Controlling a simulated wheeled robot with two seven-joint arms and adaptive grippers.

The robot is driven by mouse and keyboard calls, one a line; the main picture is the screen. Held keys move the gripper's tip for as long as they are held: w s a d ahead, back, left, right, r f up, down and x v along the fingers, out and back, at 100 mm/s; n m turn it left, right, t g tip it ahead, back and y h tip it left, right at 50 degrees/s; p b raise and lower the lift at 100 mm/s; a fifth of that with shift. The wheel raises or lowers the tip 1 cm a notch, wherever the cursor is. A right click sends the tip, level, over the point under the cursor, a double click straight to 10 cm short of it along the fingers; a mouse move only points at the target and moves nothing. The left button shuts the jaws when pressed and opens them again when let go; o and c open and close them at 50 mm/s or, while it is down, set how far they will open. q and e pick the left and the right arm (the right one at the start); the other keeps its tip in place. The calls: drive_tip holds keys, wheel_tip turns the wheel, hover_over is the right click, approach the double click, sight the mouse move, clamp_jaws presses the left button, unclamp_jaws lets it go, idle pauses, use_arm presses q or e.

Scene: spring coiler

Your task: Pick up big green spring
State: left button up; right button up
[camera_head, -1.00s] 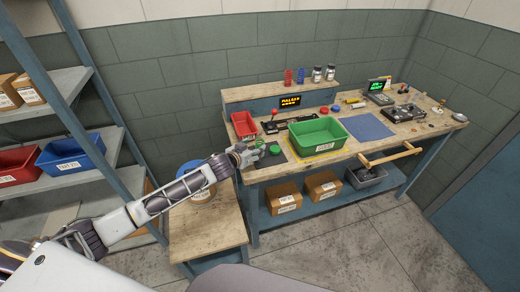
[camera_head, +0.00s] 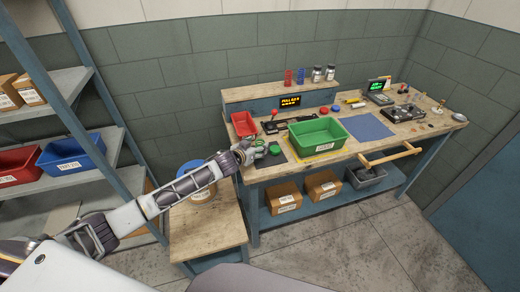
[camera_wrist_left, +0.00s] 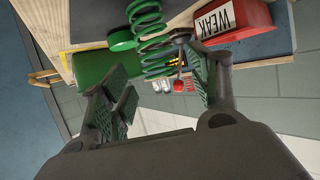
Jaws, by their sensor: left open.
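The big green spring (camera_wrist_left: 148,22) is a coil standing at the top middle of the left wrist view, with its far end running down between my fingers. My left gripper (camera_wrist_left: 160,92) is open, with one finger on each side of the spring's lower coils in that picture. I cannot tell whether a finger touches it. In the head view my left gripper (camera_head: 250,153) is at the left end of the workbench, where it partly hides the spring.
The workbench (camera_head: 400,150) holds a green bin (camera_head: 318,138) to the right of my gripper and a red bin (camera_head: 243,124) behind it. The red bin's "WEAK" label (camera_wrist_left: 216,20) shows in the wrist view. A green disc (camera_wrist_left: 122,40) lies beside the spring. A blue mat (camera_head: 368,127) is bare.

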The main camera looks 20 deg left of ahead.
sight(260, 143)
use_arm(q)
drive_tip(key=shift+x, duration=1.95)
drive_tip(key=shift+r, duration=0.1)
drive_tip(key=c, duration=1.2)
wheel_tip(260, 143, up, 10)
